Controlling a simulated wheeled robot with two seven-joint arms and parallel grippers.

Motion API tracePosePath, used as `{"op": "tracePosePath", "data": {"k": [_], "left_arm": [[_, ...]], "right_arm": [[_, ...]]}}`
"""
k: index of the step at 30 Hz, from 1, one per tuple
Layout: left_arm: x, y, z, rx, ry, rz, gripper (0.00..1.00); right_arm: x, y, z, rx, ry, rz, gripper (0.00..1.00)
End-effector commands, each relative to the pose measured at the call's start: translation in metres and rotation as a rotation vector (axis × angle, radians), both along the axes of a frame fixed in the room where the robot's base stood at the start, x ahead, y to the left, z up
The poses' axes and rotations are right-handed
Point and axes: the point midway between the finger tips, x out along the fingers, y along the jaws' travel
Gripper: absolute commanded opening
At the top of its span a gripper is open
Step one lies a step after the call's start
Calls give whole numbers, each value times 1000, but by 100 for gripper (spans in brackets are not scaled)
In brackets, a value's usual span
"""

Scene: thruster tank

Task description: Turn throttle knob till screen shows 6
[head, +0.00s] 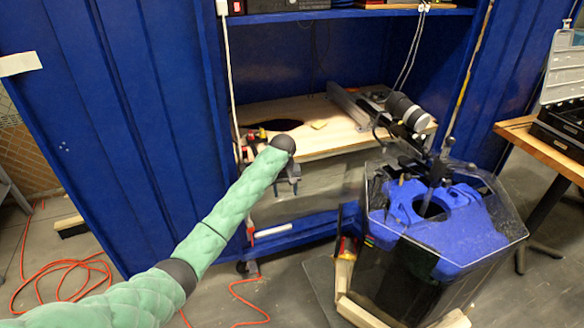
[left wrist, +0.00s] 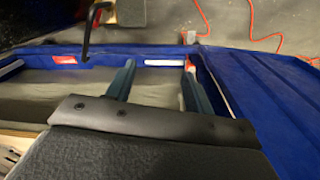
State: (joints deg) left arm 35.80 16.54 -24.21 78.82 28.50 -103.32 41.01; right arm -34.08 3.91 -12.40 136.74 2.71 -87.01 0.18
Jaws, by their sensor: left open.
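The thruster tank (head: 440,230) stands at the right of the head view, a dark many-sided tub with clear walls and a blue insert. A black bracket (head: 438,168) with a thin upright lever sits on its top. I cannot make out a throttle knob or a screen showing a number. My left gripper (head: 287,186) hangs at the end of the green padded arm, left of the tank and apart from it. In the left wrist view its two fingers (left wrist: 158,80) are spread with nothing between them. My right gripper is not in view.
A wooden workbench (head: 330,135) inside a blue cabinet (head: 130,120) lies behind my left gripper. A wooden table (head: 540,145) with black trays stands at the far right. Orange cables (head: 75,275) lie on the floor. The space between gripper and tank looks open.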

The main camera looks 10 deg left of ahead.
Motion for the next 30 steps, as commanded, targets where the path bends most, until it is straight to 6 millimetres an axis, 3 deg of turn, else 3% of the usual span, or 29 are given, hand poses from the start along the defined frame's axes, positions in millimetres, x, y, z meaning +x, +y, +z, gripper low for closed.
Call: {"op": "tracePosePath", "data": {"k": [3, 9, 15, 22, 30], "left_arm": [[24, 11, 35, 10, 9, 44, 53], [62, 34, 84, 19, 28, 139, 53], [86, 51, 120, 21, 44, 211, 53], [92, 56, 124, 21, 50, 234, 53], [91, 56, 89, 22, 50, 233, 53]], "right_arm": [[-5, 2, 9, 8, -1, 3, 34], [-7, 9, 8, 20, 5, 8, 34], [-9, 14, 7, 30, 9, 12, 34], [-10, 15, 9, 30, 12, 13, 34], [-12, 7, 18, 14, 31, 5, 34]]}}
